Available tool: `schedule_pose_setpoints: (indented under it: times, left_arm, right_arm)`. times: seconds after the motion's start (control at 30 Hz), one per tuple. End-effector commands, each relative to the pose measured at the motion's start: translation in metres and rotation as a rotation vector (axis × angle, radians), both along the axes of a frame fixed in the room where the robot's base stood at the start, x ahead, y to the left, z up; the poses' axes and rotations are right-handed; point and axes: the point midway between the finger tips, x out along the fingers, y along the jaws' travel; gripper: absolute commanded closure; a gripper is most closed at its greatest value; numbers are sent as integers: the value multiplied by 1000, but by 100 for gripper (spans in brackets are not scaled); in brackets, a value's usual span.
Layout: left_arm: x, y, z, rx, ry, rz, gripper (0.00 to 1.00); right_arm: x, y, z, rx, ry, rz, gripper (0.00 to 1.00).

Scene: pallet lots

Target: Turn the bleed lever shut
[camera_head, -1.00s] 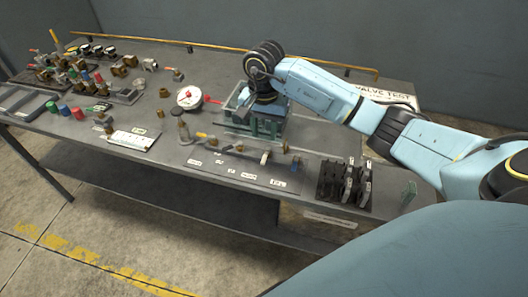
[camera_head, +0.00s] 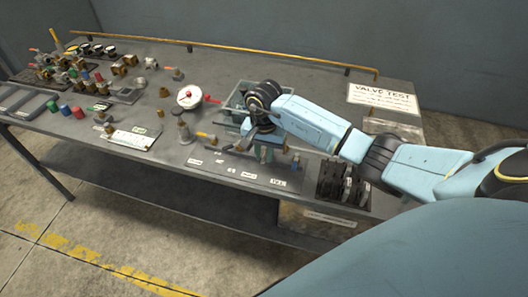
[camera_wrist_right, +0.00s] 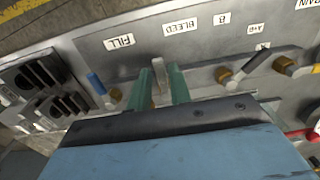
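The pale grey bleed lever (camera_wrist_right: 158,75) stands between the two green fingers of my right gripper (camera_wrist_right: 160,82) in the right wrist view, just below the BLEED label (camera_wrist_right: 180,27). The fingers are apart, one on each side of the lever, with small gaps showing. The lever's base is partly hidden by the gripper. In the head view my right gripper (camera_head: 263,153) points down at the row of levers near the table's front edge, and its arm hides much of the bleed lever. My left gripper is not in view.
A blue lever (camera_wrist_right: 96,84) stands on one side of the fingers. Another valve lever (camera_wrist_right: 256,61) with a brass fitting is on the other side. A black rack (camera_head: 343,185) stands at the front right. A white gauge (camera_head: 189,96) with a red handle is behind.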

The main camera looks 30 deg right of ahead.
Motion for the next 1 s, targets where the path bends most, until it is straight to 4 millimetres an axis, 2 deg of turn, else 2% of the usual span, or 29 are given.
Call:
schedule_pose_setpoints:
  times: [0.03, 0.13, 0.57, 0.77, 1.0]
  left_arm:
    - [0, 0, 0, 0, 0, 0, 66]
    - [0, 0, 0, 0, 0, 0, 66]
    - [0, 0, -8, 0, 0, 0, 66]
    - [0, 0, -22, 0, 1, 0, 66]
    - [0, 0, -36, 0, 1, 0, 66]
  right_arm:
    - [0, 0, 0, 0, 0, 0, 87]
    - [0, 0, 0, 0, 0, 0, 100]
    - [2, 0, -1, -3, -1, -55, 100]
    - [7, 2, -1, -4, -3, -177, 100]
    - [15, 6, -1, -2, -2, -395, 100]
